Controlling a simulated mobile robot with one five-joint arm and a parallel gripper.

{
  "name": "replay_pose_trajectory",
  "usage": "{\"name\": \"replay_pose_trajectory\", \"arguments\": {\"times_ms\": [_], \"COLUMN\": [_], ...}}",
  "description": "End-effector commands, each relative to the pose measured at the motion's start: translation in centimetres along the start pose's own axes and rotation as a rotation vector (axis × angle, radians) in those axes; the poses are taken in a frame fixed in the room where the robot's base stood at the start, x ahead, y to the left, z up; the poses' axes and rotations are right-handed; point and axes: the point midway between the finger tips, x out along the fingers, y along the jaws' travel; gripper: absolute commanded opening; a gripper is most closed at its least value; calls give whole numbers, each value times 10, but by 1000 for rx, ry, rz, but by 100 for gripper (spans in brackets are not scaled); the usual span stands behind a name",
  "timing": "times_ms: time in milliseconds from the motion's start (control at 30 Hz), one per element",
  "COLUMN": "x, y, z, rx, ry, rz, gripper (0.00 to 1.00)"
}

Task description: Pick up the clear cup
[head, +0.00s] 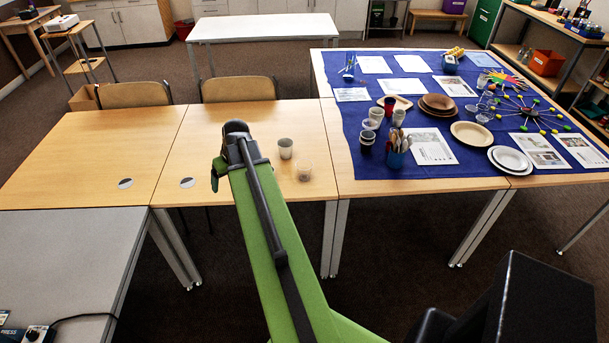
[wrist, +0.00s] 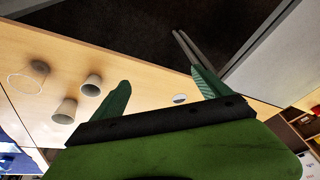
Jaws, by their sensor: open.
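The clear cup (head: 304,171) stands on the wooden table near its front edge, faint and see-through. It also shows at the left of the wrist view (wrist: 28,82) as a thin pale rim with a darker base. My gripper (head: 217,172) is above the table, left of the clear cup and apart from it. In the wrist view my gripper (wrist: 164,88) has its two green fingers spread wide, with nothing between them. An opaque grey cup (head: 285,148) stands just behind the clear cup. The wrist view shows two opaque cups, a nearer one (wrist: 91,86) and another (wrist: 65,111).
A blue cloth (head: 362,152) at right bears plates, cups, papers and a cutlery holder (head: 397,158). Two chairs (head: 238,89) stand behind the table. The wooden tabletop (head: 90,155) left of my gripper is clear apart from round grommets.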

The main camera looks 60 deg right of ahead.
Motion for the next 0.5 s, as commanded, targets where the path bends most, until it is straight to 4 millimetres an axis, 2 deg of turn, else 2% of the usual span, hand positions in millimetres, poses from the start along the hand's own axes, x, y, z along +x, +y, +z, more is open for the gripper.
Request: {"name": "replay_pose_trajectory", "arguments": {"times_ms": [33,67,100,200,300,333,400,500], "x": [-6,-12,-20,-41,-58,-63,-69,-74], "y": [61,93,134,221,280,292,311,321], "z": [2,5,11,34,58,64,73,79], "rx": [51,73,99,157,194,202,213,219], "ry": [45,74,110,183,232,241,257,265], "rz": [23,37,59,114,161,172,191,200], "gripper": [88,88,88,88,88,88,88,88]}}
